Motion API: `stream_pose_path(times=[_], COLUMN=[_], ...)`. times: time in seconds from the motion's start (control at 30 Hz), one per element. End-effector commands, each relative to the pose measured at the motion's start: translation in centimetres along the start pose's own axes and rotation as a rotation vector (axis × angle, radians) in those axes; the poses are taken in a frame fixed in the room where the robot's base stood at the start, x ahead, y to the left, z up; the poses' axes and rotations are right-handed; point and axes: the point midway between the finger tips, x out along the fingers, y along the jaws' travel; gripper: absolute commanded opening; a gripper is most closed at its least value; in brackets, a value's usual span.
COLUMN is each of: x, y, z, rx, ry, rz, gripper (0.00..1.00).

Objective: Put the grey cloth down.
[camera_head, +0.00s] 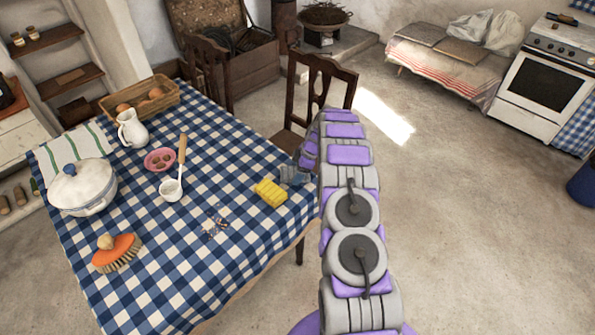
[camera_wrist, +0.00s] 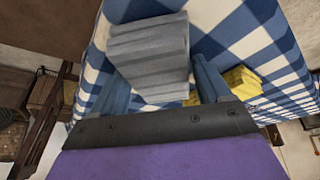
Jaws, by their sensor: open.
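The grey cloth (camera_wrist: 150,50) is a folded, ribbed-looking bundle on the blue and white checked tablecloth in the wrist view. My gripper (camera_wrist: 153,68) is open, with one blue finger on either side of the cloth's near part. I see gaps beside the cloth, and cannot tell whether either finger touches it. In the head view, a small grey-blue patch beside the yellow sponge (camera_head: 270,192) is mostly hidden by my arm, and I cannot tell cloth from fingers there. The sponge also shows right of the right finger in the wrist view (camera_wrist: 241,80).
The checked table (camera_head: 225,160) also holds a lidded pot (camera_head: 83,188), a white jug (camera_head: 131,130), a pink bowl (camera_head: 160,159), a ladle (camera_head: 171,188), a brush (camera_head: 117,252), a basket (camera_head: 140,98) and crumbs (camera_head: 214,226). A chair (camera_head: 318,85) stands behind my arm.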

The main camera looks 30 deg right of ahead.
Motion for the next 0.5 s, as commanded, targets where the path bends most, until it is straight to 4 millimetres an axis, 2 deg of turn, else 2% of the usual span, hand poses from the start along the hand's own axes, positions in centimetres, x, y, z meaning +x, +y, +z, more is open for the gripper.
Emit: stream_pose_path(times=[0.03, 0.27, 0.37, 0.5], x=[1.5, 1.0, -0.1, -2.9], y=[-1.4, -1.5, -1.4, -0.9], z=[0.7, 0.5, 0.4, 0.2], rx=[0.004, 0.005, 0.004, 0.003], ry=[-0.007, -0.007, -0.008, -0.006], rz=[-0.041, -0.044, -0.04, -0.027], gripper=[1.0, 1.0, 1.0, 1.0])
